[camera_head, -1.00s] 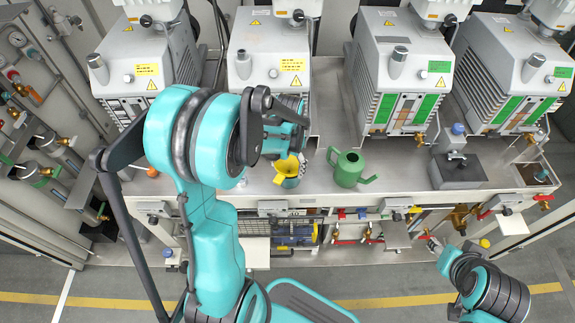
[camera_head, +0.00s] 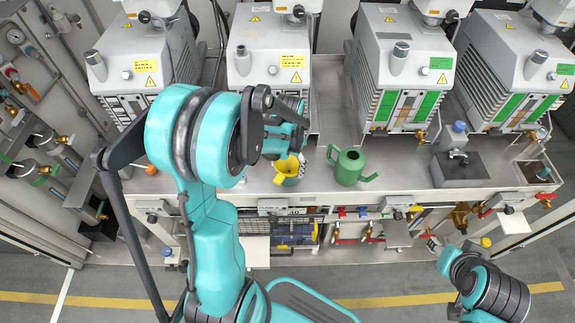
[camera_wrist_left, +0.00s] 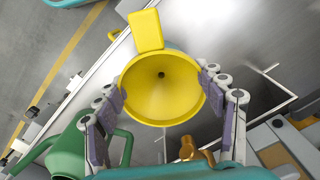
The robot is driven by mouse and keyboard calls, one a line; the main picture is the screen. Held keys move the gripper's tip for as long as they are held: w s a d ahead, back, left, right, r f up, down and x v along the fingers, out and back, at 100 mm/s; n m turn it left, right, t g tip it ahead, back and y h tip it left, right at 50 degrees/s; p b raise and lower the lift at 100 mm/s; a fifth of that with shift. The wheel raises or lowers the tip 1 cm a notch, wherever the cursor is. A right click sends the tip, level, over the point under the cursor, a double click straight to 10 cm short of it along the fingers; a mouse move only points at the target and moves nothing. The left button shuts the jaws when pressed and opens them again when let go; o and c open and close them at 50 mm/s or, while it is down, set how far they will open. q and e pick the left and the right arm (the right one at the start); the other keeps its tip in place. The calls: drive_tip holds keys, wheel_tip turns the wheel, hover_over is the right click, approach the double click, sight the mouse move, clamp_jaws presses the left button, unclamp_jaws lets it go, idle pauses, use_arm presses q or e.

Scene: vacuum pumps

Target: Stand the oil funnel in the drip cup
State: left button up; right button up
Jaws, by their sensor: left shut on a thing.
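The yellow oil funnel (camera_head: 286,168) is in my left gripper, over the front part of the grey bench top. In the left wrist view the funnel (camera_wrist_left: 160,86) shows its wide mouth and its flat tab. The fingers of my left gripper (camera_wrist_left: 165,95) are shut on it from both sides. A blue-teal thing, which looks like the drip cup (camera_head: 291,182), shows just below the funnel and is mostly hidden by it. I cannot tell whether the funnel touches or stands in it. My right gripper (camera_head: 433,244) is small at the lower right, away from the funnel; its jaws are unclear.
A green watering can (camera_head: 349,168) stands close to the right of the funnel. Several grey vacuum pumps (camera_head: 402,65) line the back. A dark grey box (camera_head: 459,170) stands farther right. Valves and pipes run below the bench's front edge. Bare bench top lies between can and box.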

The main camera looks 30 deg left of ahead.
use_arm(q)
drive_tip(key=o, duration=1.1)
drive_tip(key=shift+r, duration=0.15)
wheel_tip(320, 180, up, 12)
drive_tip(key=shift+f, duration=0.1)
wheel_tip(320, 180, up, 12)
drive_tip(key=p, duration=1)
drive_tip(key=shift+w+d, duration=0.1)
idle(0.4)
idle(0.4)
